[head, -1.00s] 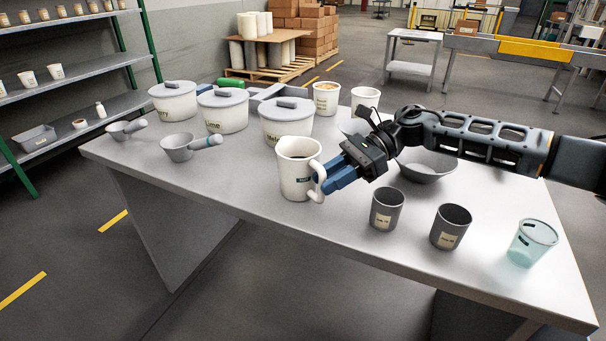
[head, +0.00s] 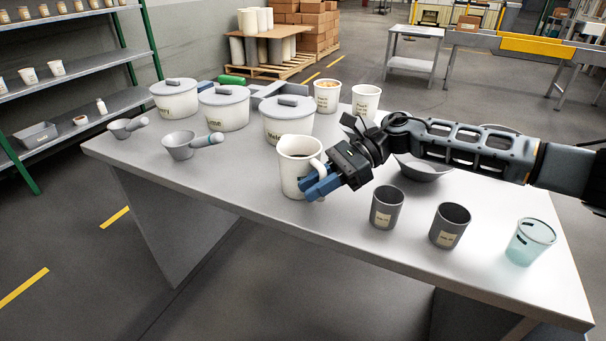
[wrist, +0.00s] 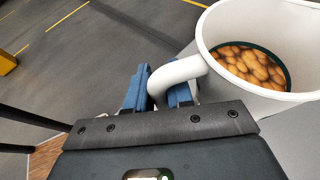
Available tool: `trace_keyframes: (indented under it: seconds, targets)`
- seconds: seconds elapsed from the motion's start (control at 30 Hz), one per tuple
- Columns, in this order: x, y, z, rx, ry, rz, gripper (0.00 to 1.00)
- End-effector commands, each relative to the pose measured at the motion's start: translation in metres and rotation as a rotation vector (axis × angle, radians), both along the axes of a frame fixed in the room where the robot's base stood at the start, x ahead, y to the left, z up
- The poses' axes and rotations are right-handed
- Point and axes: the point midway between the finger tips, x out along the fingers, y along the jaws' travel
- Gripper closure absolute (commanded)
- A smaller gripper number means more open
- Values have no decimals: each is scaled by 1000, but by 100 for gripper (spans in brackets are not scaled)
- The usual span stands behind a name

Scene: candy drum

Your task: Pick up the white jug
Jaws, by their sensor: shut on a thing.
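The white jug (head: 291,172) stands upright near the front edge of the grey table (head: 240,190), its handle towards the right. In the wrist view the jug (wrist: 285,45) holds many round orange-brown candies (wrist: 250,66). My gripper (head: 318,186) is at the jug's handle from the right, with blue fingers. In the wrist view the two blue fingers of my gripper (wrist: 160,90) lie on either side of the white handle (wrist: 178,76) and are shut on it. I cannot tell whether the jug's base is clear of the table.
Three lidded white tubs (head: 286,122) stand behind the jug, with two grey scoops (head: 180,146) to the left. Two grey cups (head: 387,208) and a clear teal cup (head: 530,242) stand to the right. A grey bowl (head: 425,172) sits behind my arm.

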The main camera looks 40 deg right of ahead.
Motion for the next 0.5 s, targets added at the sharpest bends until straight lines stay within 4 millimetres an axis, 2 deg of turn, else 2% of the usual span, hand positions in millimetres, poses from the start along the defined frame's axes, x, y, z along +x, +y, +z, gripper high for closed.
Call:
trace_keyframes:
  seconds: [0.5]
  targets:
    - [0,0,7,1,-2,-1,100]
